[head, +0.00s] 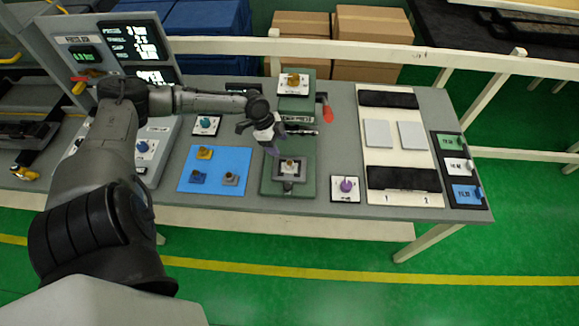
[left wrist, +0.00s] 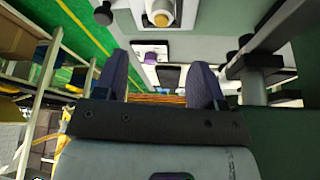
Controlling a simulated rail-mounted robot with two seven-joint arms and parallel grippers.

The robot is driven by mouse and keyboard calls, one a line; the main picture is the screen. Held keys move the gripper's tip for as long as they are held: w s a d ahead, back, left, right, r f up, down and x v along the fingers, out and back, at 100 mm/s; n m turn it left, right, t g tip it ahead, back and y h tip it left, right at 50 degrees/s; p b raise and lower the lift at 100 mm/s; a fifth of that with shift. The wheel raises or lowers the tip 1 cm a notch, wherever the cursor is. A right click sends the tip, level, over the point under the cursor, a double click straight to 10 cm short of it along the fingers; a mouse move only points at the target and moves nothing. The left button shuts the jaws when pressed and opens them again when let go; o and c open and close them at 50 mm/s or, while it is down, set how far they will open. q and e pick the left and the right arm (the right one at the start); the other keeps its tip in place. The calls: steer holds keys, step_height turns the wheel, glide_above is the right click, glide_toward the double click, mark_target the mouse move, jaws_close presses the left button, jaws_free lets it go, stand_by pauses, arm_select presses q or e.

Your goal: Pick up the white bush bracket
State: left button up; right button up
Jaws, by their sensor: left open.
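A small pale grey bracket with a brass-coloured top (head: 231,178) lies at the right front of the blue mat (head: 203,184). It looks like the nearest match to a white bush bracket, but I cannot be sure of its colour. A yellow bracket (head: 205,153) and a blue bracket (head: 197,177) share the mat. My left gripper (head: 259,140) is open and empty, above the table between the mat and the green fixture. Its spread fingers (left wrist: 161,88) show in the left wrist view, with no bracket between them. My right gripper is not in view.
The green fixture (head: 267,190) holds a grey part with a brass top (head: 289,167). A purple-knobbed white plate (head: 345,190) stands right of it. Another fixture with a yellow knob (head: 294,82) is behind. A white board (head: 399,165) and coloured label bins (head: 462,194) lie right.

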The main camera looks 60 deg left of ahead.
mark_target(289, 162)
arm_select(q)
steer(key=shift+p+x, duration=0.45)
steer(key=shift+x, duration=4.75)
steer(key=shift+a, duration=0.15)
steer(key=c, duration=1)
